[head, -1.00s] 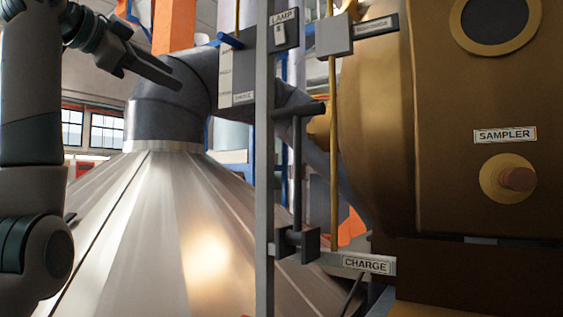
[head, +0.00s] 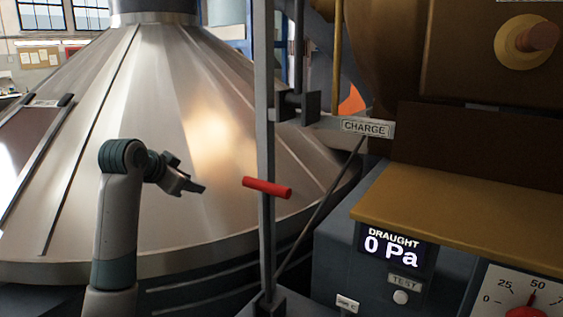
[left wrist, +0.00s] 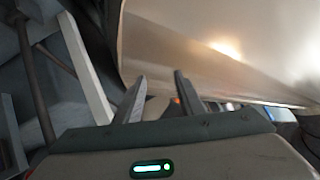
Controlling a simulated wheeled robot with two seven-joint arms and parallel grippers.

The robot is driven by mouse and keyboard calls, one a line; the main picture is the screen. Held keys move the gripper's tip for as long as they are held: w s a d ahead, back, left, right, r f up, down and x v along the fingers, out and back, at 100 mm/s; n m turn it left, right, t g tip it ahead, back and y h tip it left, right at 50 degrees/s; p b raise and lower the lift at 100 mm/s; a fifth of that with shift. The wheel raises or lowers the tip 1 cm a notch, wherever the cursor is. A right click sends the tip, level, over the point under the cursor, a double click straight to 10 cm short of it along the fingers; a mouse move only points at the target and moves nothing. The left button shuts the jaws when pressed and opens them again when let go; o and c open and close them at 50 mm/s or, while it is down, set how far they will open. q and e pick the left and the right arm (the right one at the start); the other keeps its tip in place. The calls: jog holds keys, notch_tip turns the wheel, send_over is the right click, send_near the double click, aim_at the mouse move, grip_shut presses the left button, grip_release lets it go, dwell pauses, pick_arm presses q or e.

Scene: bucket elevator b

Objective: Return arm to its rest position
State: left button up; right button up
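My left arm comes up from the bottom left in the head view. Its gripper (head: 187,188) hangs in front of the shiny metal cone, left of the grey upright post with the red handle (head: 267,188), and is apart from the handle. In the left wrist view the two fingers of my left gripper (left wrist: 157,100) stand apart with nothing between them. My right gripper is in neither view.
The large metal cone (head: 200,110) fills the left and middle. A grey post (head: 265,90) stands right of my gripper. At the right are the CHARGE label (head: 367,127), a brown ledge (head: 460,215), the DRAUGHT display reading 0 Pa (head: 391,246) and a dial (head: 525,292).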

pick_arm(q)
jog(key=s+f+n+g+y, duration=0.1)
jog(key=s+f, duration=0.6)
jog(key=f, duration=0.5)
jog(key=s+f+n+g, duration=0.1)
jog(key=s+f, duration=0.5)
jog(key=f, duration=0.5)
jog(key=s+f+n+g+y, duration=0.1)
jog(key=s+f+g, duration=0.1)
jog(key=s+f, duration=0.75)
jog(key=s+f+n+g, duration=0.1)
jog(key=s+f, duration=0.4)
jog(key=s, duration=0.6)
jog(key=s+d+f+n+g, duration=0.1)
jog(key=s+f, duration=0.4)
jog(key=s, duration=0.6)
jog(key=s+f+n+g, duration=0.1)
jog(key=s+f, duration=0.4)
jog(key=s, duration=0.6)
notch_tip(320, 180, down, 30)
jog(key=s+g+b, duration=0.1)
jog(key=g+b, duration=0.1)
jog(key=s+a+f+y+b, duration=0.1)
jog(key=s+a+f, duration=0.1)
jog(key=s+f, duration=1.6)
jog(key=shift+a+f+g, duration=0.4)
